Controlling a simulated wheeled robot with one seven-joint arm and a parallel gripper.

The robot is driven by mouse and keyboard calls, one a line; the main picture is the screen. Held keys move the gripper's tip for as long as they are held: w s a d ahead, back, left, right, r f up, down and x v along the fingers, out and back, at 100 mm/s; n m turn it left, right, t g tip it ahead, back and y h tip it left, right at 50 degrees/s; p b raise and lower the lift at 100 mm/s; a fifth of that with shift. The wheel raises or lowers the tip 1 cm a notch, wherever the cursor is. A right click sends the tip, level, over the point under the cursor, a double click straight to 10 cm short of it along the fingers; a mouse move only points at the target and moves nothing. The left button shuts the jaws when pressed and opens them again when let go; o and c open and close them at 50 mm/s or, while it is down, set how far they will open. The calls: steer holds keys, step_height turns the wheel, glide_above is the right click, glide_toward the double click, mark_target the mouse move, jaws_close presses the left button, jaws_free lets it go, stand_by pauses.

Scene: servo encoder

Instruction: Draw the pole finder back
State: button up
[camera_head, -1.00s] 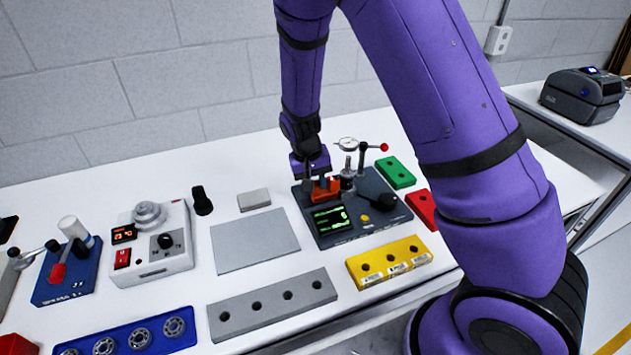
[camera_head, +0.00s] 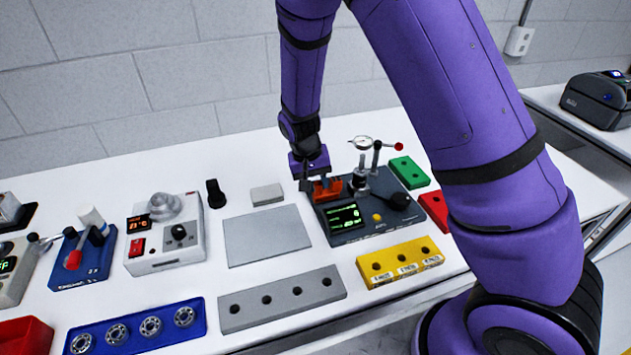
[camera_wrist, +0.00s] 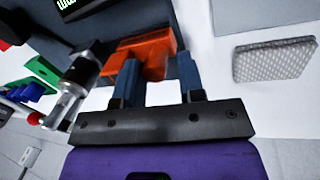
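The pole finder appears to be the orange block (camera_head: 327,190) on the dark encoder fixture (camera_head: 345,238), at its back left edge. It also shows in the wrist view (camera_wrist: 152,50). My gripper (camera_head: 309,184) reaches down to it from behind.
A yellow block (camera_head: 400,262) lies in front.

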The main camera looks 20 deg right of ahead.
steer(key=shift+r, duration=0.1)
step_height(320, 180, up, 10)
steer(key=a, duration=0.2)
steer(key=shift+w+r, duration=0.2)
steer(key=shift+r, duration=0.1)
steer(key=s+d+r+t+y, duration=0.1)
steer(key=s+d+r, duration=0.3)
steer(key=s+r, duration=0.25)
steer(key=s+d+r+n+t+y, duration=0.1)
steer(key=s+d+r+t, duration=0.15)
steer(key=s+r, duration=0.45)
steer(key=s+d+r+y, duration=0.1)
steer(key=s+d+r, duration=0.35)
steer(key=r, duration=0.35)
steer(key=s+d+r+n+t, duration=0.1)
steer(key=s+r+t, duration=0.1)
steer(key=s, duration=0.7)
steer(key=shift+s+d+h, duration=0.2)
steer(key=shift+s+h, duration=0.15)
steer(key=shift+h, duration=0.05)
